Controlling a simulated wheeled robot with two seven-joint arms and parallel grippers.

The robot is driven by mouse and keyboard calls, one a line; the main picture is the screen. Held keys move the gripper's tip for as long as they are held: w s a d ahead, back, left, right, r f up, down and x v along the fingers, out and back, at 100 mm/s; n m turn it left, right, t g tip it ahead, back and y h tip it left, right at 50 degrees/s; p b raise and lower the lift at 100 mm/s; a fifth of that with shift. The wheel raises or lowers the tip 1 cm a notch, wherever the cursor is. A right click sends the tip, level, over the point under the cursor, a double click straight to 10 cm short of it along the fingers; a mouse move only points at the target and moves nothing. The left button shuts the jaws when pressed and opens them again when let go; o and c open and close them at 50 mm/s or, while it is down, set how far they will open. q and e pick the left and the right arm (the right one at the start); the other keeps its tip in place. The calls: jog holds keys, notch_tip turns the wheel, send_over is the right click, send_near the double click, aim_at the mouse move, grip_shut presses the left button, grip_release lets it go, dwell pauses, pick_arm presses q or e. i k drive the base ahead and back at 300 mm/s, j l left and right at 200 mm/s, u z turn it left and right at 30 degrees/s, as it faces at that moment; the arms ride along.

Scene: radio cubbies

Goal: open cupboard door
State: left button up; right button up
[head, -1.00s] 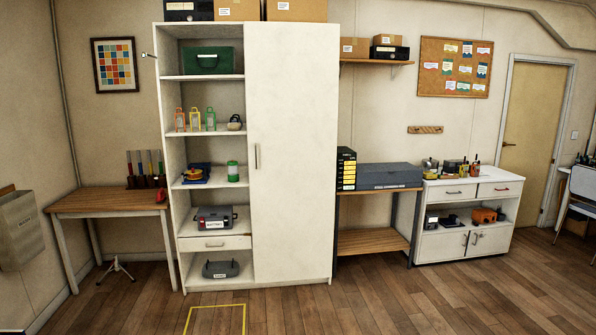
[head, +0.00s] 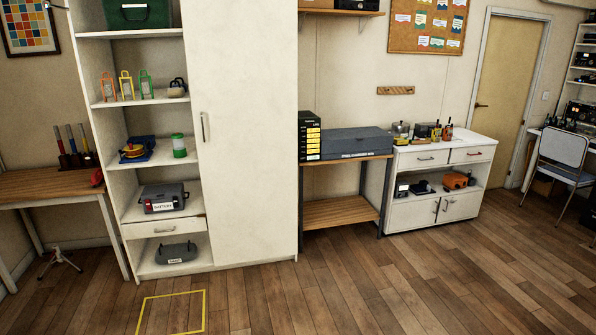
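The tall white cupboard stands against the back wall, left of centre. Its door (head: 243,120) is a full-height white panel on the right side and is shut. A vertical metal handle (head: 204,127) sits near the door's left edge. Left of the door, open shelves (head: 136,101) hold several items. A low white cabinet (head: 412,214) on the right has two small doors with handles, both shut. Neither of my grippers shows in the head view.
Wooden floor (head: 330,285) is clear in front of the cupboard, with a yellow outlined rectangle (head: 204,312) at its foot. A desk (head: 62,184) and small tripod (head: 60,258) stand left. A wood-topped bench (head: 345,214) stands right of the cupboard. A chair (head: 562,158) is far right.

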aim_at(241, 55)
jog(key=i+l, duration=0.1)
jog(key=i, duration=1.9)
